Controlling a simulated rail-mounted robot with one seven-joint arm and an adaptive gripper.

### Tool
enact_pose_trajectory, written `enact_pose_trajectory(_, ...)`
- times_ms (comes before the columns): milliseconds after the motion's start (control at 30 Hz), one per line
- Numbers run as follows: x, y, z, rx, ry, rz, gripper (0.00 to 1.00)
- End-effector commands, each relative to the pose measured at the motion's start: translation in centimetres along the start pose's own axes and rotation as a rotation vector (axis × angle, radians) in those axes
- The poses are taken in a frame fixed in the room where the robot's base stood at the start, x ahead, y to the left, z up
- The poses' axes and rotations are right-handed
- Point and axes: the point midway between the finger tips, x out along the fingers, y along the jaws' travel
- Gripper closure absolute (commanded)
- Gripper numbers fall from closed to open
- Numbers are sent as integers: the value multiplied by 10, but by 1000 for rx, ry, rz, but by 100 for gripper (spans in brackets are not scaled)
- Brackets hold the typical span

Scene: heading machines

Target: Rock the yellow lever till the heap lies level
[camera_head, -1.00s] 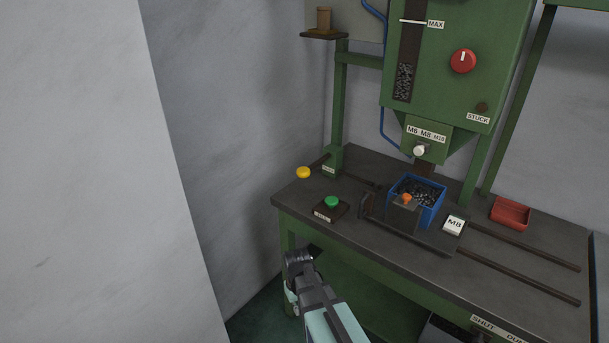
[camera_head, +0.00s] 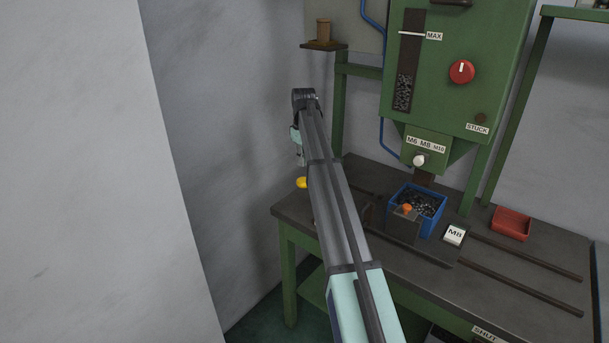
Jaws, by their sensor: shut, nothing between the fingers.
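The yellow lever shows as a yellow knob (camera_head: 302,183) at the bench's left back edge; my arm partly hides it and its stem. My gripper (camera_head: 300,161) points down just above the knob in the picture, shut and empty; I cannot tell whether it touches the knob. The heap of dark small parts (camera_head: 423,201) lies in a blue bin (camera_head: 429,225) on the bench, its top uneven. An orange knob (camera_head: 407,208) stands on a dark plate at the bin's front.
The green hopper (camera_head: 450,80) with a red dial (camera_head: 461,72) hangs above the bin. A white M8 card (camera_head: 454,235) and a red tray (camera_head: 511,223) lie to the right. Rails run along the bench (camera_head: 500,262). A grey wall stands close on the left.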

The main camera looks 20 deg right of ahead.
Motion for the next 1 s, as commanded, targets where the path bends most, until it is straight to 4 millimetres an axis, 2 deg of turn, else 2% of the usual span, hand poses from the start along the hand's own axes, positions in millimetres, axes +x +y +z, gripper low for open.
enact_pose_trajectory(33,-20,12,-8,-13,2,1,100)
enact_pose_trajectory(100,-39,19,-11,-30,2,1,100)
enact_pose_trajectory(200,-55,25,-12,-47,1,-1,100)
enact_pose_trajectory(300,-62,27,-12,-54,1,-1,100)
enact_pose_trajectory(733,-60,27,-11,-55,0,-2,100)
enact_pose_trajectory(867,-50,26,-11,-54,-1,-3,100)
enact_pose_trajectory(1000,-29,26,-10,-54,-2,-3,100)
